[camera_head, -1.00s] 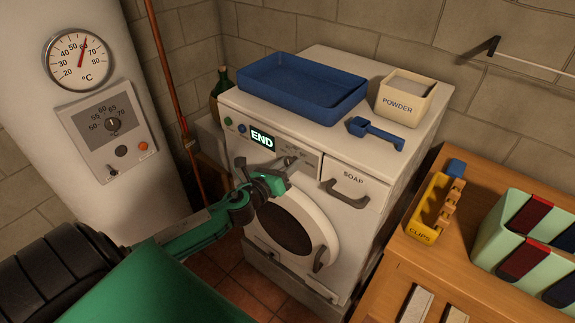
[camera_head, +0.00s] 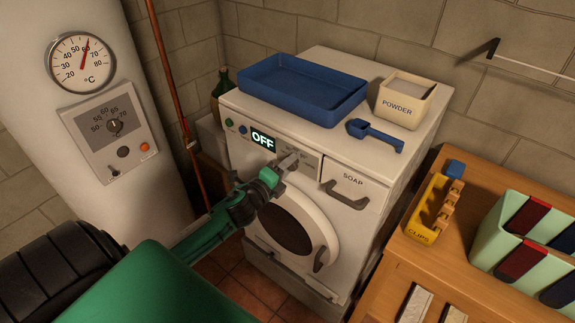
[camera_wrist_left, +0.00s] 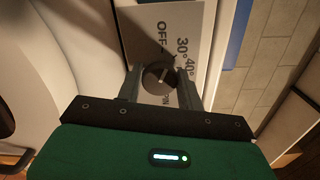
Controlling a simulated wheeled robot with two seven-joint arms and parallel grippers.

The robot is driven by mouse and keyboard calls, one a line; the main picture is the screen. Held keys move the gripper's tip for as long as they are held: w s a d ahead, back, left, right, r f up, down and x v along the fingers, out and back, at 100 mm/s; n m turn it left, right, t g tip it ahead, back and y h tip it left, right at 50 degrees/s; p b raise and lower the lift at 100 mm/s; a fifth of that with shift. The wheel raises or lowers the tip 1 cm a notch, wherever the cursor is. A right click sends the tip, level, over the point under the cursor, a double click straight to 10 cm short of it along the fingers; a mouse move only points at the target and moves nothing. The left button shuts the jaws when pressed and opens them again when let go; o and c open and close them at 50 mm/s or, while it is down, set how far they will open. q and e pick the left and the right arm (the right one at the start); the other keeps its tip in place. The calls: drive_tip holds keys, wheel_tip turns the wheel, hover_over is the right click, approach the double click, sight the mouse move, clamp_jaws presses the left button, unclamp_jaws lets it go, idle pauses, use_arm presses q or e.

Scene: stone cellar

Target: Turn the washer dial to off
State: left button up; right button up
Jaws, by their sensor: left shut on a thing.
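The white washer (camera_head: 350,220) stands in the middle of the head view, and its display (camera_head: 264,140) reads OFF. My left gripper (camera_head: 288,162) is at the control panel, just right of the display. In the left wrist view the round dark dial (camera_wrist_left: 158,78) sits between the two fingers, and the gripper is shut on it. The panel (camera_wrist_left: 170,28) around it shows OFF, 30° and 40°; other lettering is partly hidden by the fingers. In the head view the gripper hides the dial. My right gripper is not in view.
A blue tray (camera_head: 300,97), a powder box (camera_head: 405,103) and a blue scoop (camera_head: 375,134) are on the washer top. The soap drawer (camera_head: 350,180) is right of the gripper. A boiler (camera_head: 125,215) stands left, a wooden bench (camera_head: 395,265) right.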

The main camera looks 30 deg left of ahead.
use_arm(q)
drive_tip(key=n, duration=0.2)
drive_tip(key=shift+n+p, duration=0.3)
drive_tip(key=shift+n, duration=0.3)
drive_tip(key=o, duration=1)
drive_tip(key=shift+a+f, duration=0.1)
drive_tip(key=shift+s, duration=0.1)
